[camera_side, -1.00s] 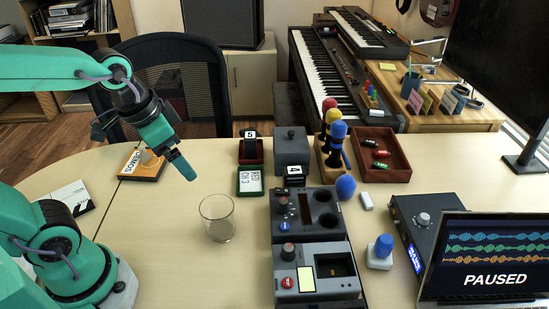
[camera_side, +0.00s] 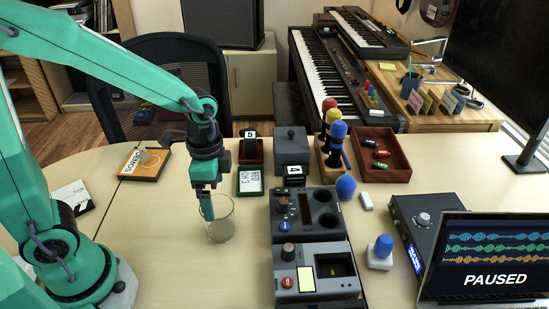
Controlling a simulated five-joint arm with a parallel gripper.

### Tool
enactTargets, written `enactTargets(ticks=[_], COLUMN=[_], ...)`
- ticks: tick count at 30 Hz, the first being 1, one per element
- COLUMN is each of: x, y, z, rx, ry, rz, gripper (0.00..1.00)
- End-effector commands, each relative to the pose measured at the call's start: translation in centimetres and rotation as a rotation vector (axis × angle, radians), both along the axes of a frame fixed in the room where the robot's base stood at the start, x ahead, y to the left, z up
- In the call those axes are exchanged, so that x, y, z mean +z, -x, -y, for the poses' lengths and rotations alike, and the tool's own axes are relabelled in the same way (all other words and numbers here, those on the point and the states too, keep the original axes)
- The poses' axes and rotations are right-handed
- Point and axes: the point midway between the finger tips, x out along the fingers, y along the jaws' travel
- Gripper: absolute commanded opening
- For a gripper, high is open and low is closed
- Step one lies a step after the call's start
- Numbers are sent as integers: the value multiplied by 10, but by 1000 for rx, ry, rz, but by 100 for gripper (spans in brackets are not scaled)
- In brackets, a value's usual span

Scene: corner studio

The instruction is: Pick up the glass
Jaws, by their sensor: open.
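The clear glass (camera_side: 222,232) stands upright on the pale wooden table, left of the grey devices. My gripper (camera_side: 207,212) points down at the glass's left side, its tip overlapping the rim in the picture. The gripper is open, though only one finger shows clearly. I cannot tell whether the finger is inside the glass or in front of its wall, or whether it touches.
Grey devices (camera_side: 305,220) stand close to the right of the glass. A green-framed card (camera_side: 250,182) and a red tray (camera_side: 251,152) lie behind it. An orange DEMOS box (camera_side: 140,165) is at the back left. The table left of and in front of the glass is clear.

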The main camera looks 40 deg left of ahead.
Motion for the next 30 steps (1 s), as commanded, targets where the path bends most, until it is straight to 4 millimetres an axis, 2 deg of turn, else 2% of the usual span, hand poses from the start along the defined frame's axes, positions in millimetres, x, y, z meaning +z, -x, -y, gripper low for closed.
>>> enactTargets(ticks=[5, 13, 23, 30], x=[-4, -23, -28, -46], y=[0, 0, 0, -1], z=[0, 0, 0, -1], rx=[1, 2, 2, 2], ry=[-1, -1, 0, 0], rz=[-1, -2, 0, -3], gripper=[96, 96, 96, 96])
